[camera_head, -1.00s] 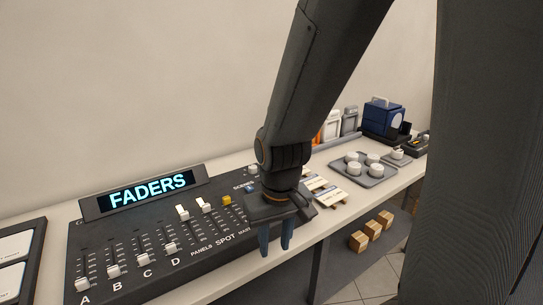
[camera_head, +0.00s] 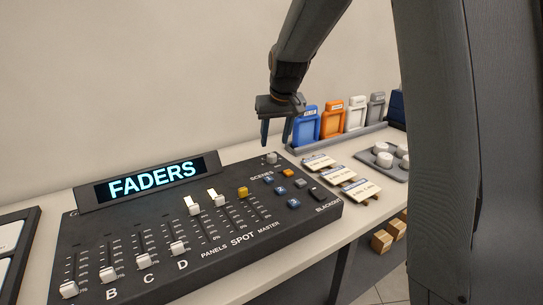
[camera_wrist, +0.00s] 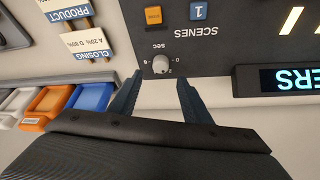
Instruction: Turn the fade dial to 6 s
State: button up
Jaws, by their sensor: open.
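The fade dial is a small light-grey knob (camera_head: 271,158) at the back right corner of the black fader console (camera_head: 225,254). In the wrist view the knob (camera_wrist: 160,65) shows upside down beside the word "sec" and small scale figures. Its exact pointer setting is too small to read. My gripper (camera_head: 276,139) is open and empty, just above and behind the knob in the head view. In the wrist view its two fingertips (camera_wrist: 156,80) point toward the knob, one on each side of its line, apart from it.
A lit display (camera_head: 151,182) reads "FADERS" behind the sliders. Scene buttons (camera_head: 281,190) sit near the dial. Right of the console lie several cue cards (camera_head: 342,175). A rack of coloured panels, with a blue one (camera_head: 306,128), stands behind them. A grey tray (camera_head: 372,167) holds white pucks.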

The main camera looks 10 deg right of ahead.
aim_at(272, 155)
jog(key=shift+p+x, duration=0.55)
jog(key=shift+x, duration=2.95)
jog(key=shift+s, duration=0.1)
jog(key=c, duration=1)
